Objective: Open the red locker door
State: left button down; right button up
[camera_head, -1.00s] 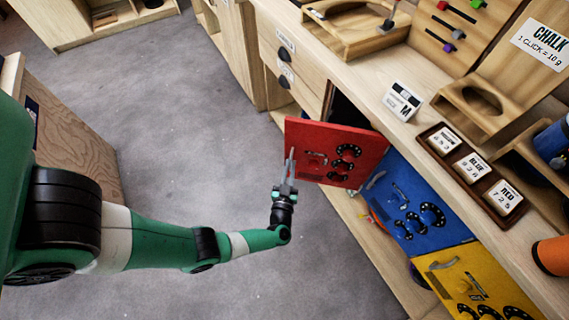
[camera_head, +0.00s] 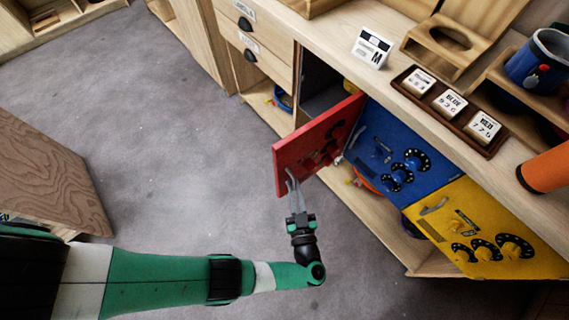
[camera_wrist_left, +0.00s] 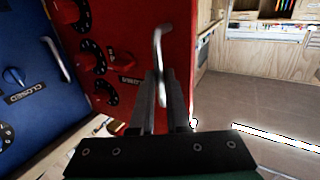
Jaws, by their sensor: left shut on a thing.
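The red locker door (camera_head: 305,145) is swung well out from the cabinet front, with the dark locker interior (camera_head: 325,90) showing behind it. It carries several black dials and also fills the upper middle of the left wrist view (camera_wrist_left: 125,40). Its curved grey handle (camera_wrist_left: 158,48) stands near the door's free edge. My left gripper (camera_head: 291,180) is at that edge, its fingers (camera_wrist_left: 168,92) shut on the lower part of the handle. My right gripper is not in view.
The blue door (camera_head: 385,150) and yellow door (camera_head: 490,230) beside it are shut. The counter above holds a tray of number cards (camera_head: 445,115), a sign (camera_head: 371,47) and an orange cylinder (camera_head: 545,170). The grey floor (camera_head: 170,130) in front is clear.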

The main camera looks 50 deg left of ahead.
pick_arm(q)
jog(key=shift+w+d, duration=0.25)
jog(key=shift+d, duration=0.1)
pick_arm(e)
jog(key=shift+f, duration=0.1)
pick_arm(q)
jog(key=c, duration=1.3)
grip_release()
jog(key=o, duration=0.4)
jog(key=shift+w+a+r, duration=0.1)
jog(key=shift+w+r, duration=0.05)
jog(key=shift+w, duration=0.4)
jog(key=shift+s, duration=0.1)
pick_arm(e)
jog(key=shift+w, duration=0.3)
